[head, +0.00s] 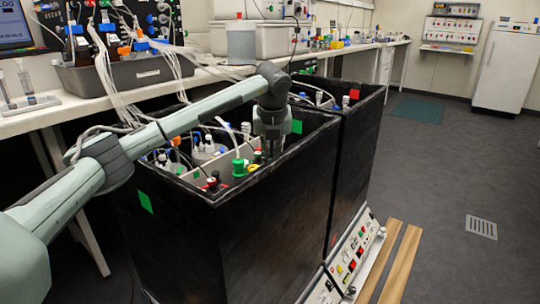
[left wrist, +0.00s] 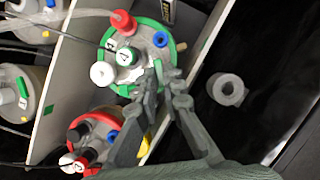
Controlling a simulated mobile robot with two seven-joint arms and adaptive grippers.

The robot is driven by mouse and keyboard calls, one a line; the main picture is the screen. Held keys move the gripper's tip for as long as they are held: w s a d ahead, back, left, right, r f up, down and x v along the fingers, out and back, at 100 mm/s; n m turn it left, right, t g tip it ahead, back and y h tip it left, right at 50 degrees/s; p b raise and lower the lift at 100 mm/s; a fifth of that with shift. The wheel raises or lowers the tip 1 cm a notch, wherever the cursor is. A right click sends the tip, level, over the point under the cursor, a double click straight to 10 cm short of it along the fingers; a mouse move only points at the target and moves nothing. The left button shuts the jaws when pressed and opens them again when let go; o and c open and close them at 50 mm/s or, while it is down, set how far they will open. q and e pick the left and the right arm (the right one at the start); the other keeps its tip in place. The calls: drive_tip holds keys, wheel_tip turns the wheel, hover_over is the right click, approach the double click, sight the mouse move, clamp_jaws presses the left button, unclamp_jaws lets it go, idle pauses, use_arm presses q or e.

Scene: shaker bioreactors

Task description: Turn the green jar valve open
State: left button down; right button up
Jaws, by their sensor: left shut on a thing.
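The green jar (left wrist: 160,22), with a green-ringed lid, shows at the top middle of the left wrist view. Its lid carries red, blue, white and green fittings. My left gripper (left wrist: 167,76) reaches its lower right edge and is shut on a small part there, which looks like the green jar valve but is mostly hidden between the fingers. In the head view my left gripper (head: 268,154) points down into the front black box, right of a bright green fitting (head: 238,168). My right gripper is in neither view.
The front black box (head: 260,225) has raised walls around the jars. A red-ringed jar (left wrist: 82,128) stands close by. A second black box (head: 358,140) stands behind. A bench (head: 90,105) runs along the wall.

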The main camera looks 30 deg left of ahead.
use_arm(q)
drive_tip(key=n, duration=0.2)
drive_tip(key=n+g+y, duration=0.1)
drive_tip(key=n, duration=0.1)
drive_tip(key=shift+w+d+r+n+y+p, duration=0.1)
drive_tip(key=shift+w+d+n+y+p, duration=0.1)
drive_tip(key=shift+n+y+p, duration=0.1)
drive_tip(key=shift+n+g, duration=0.4)
drive_tip(key=shift+n, duration=0.5)
drive_tip(key=shift+w+n+g+y+p, duration=0.1)
drive_tip(key=shift+n+g+y+p, duration=0.3)
drive_tip(key=shift+n, duration=0.6)
drive_tip(key=shift+w+n+g, duration=0.1)
drive_tip(key=shift+n+g, duration=0.2)
drive_tip(key=shift+n, duration=0.7)
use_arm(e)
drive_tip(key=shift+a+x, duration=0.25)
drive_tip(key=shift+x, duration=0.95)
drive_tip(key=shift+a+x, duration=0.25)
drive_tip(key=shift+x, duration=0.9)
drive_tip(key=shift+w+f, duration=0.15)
use_arm(q)
drive_tip(key=c, duration=1.9)
unclamp_jaws()
